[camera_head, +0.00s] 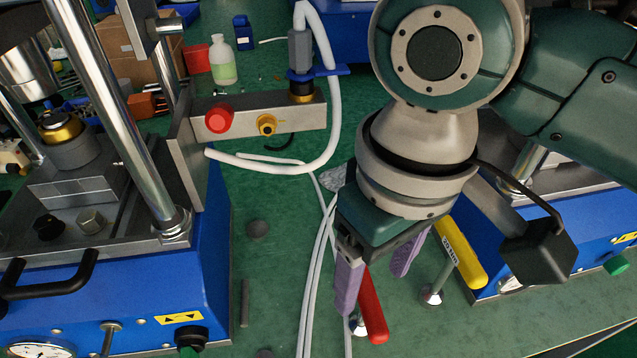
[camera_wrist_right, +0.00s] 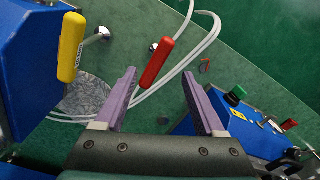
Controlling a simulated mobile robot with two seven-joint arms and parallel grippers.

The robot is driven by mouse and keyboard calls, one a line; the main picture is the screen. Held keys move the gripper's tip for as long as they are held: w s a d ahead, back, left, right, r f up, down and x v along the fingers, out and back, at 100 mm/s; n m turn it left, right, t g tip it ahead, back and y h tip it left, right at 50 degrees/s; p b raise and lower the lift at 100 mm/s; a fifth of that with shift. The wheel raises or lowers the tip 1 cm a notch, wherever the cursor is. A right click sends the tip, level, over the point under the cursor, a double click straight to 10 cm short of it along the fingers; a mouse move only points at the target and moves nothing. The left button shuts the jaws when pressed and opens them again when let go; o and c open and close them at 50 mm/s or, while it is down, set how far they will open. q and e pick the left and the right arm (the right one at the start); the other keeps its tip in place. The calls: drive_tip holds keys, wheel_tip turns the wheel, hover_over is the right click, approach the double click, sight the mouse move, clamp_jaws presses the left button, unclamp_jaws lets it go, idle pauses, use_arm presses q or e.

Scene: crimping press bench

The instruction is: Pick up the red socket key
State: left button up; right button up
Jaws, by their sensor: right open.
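The red socket key (camera_head: 374,308) stands low over the green bench in the head view, its red handle tilted and a metal foot beside its lower end. My right gripper (camera_head: 371,294) is open above and beside it, with its left purple finger close to the handle and partly hiding its upper end. In the right wrist view the red handle (camera_wrist_right: 158,62) shows in the gap between the two open purple fingertips (camera_wrist_right: 159,74), beyond them. I cannot tell whether a finger touches it. My left gripper is not in view.
A yellow-handled key (camera_head: 461,252) stands right of the right gripper, near a blue press base (camera_head: 500,280). White hoses (camera_head: 318,260) run just left of the red key. A large blue press (camera_head: 110,310) fills the left. Bare green bench lies at the lower right.

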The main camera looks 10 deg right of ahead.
sight(370, 297)
drive_tip(key=shift+w+d+f, duration=0.1)
drive_tip(key=shift+w+f, duration=0.3)
drive_tip(key=shift+f, duration=0.35)
drive_tip(key=shift+w+f+b, duration=0.1)
drive_tip(key=shift+f+b, duration=0.25)
wheel_tip(370, 297, down, 4)
drive_tip(key=shift+d+b, duration=0.1)
drive_tip(key=shift+b, duration=0.4)
wheel_tip(370, 297, down, 5)
drive_tip(key=shift+b, duration=0.8)
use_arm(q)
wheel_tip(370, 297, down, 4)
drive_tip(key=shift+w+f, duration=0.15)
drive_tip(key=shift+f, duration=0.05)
use_arm(e)
clamp_jaws()
